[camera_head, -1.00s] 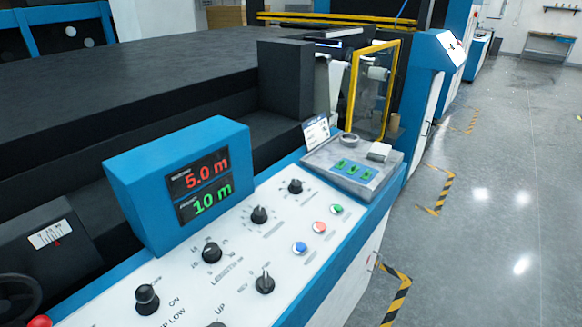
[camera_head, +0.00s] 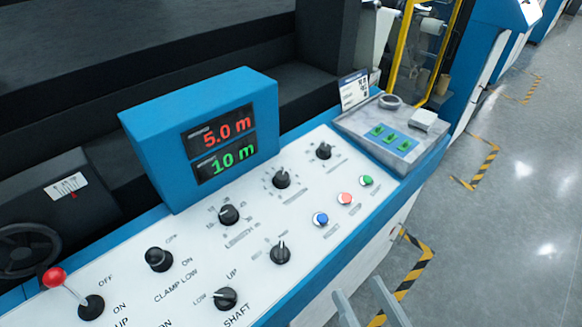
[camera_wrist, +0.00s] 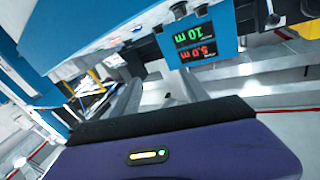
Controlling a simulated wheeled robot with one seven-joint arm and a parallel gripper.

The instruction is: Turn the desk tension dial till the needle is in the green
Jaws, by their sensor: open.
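The desk panel (camera_head: 195,250) carries several black knobs, among them an upper knob (camera_head: 281,179), a middle knob (camera_head: 229,215) and a lower knob (camera_head: 280,253). Most labels are too small to read, so I cannot tell which is the tension dial. A white gauge scale (camera_head: 67,184) with a small red needle sits at the left; no green band can be made out on it. My gripper (camera_head: 356,287) is open and empty, its two fingers apart at the bottom, in front of the desk's blue edge. In the wrist view its fingers (camera_wrist: 158,88) are spread with nothing between.
A blue display box (camera_head: 150,140) reading 5.0 m and 10 m rises behind the knobs. A red-balled lever (camera_head: 54,278) stands at lower left. Blue, red and green buttons and a grey tray (camera_head: 365,122) lie to the right. The floor beyond is clear.

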